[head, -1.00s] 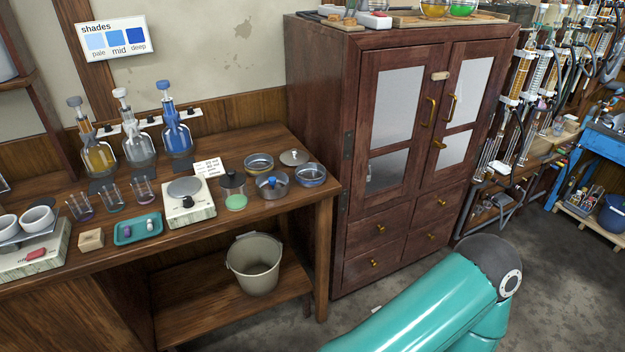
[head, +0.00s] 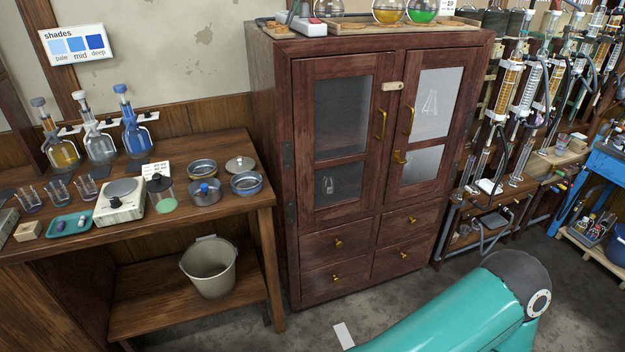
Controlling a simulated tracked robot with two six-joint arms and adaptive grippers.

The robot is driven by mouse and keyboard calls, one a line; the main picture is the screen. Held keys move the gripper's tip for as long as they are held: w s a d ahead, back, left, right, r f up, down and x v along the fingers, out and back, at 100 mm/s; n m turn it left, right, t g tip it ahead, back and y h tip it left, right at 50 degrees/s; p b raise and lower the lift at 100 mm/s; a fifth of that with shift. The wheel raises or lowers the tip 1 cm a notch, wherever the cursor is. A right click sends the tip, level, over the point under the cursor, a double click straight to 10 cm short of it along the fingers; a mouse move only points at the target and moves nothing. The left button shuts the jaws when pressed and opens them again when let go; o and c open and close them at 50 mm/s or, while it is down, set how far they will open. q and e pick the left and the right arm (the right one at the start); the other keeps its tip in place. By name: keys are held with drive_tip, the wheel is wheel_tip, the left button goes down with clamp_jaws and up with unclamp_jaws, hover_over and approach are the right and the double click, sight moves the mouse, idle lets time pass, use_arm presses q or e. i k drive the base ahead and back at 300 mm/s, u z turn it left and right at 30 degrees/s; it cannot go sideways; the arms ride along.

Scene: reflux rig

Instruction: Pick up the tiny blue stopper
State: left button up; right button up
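A teal tray (head: 49,229) lies on the wooden bench at the left. Two tiny pieces lie in it: a bluish-purple one (head: 60,226) and a paler one (head: 81,223). They are too small for me to tell whether either is the blue stopper. A larger blue stopper (head: 121,89) tops the blue-filled bottle (head: 137,140) at the back of the bench. A metal pot with a blue knob (head: 205,188) also stands there. Neither gripper is in view; only part of a teal arm of mine shows at the lower right.
A balance (head: 119,208), small glass beakers and round dishes stand on the bench (head: 230,222). A bucket (head: 209,270) sits on its lower shelf. A tall wooden cabinet (head: 345,215) with shut doors stands right of it. A white paper lies on the open floor.

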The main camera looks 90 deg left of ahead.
sight(204, 188)
drive_tip(key=z, duration=0.45)
drive_tip(key=i, duration=0.2)
drive_tip(key=u, duration=2.85)
drive_tip(key=i, duration=0.2)
drive_tip(key=u, duration=2.15)
drive_tip(key=i, duration=1.15)
drive_tip(key=z, duration=0.6)
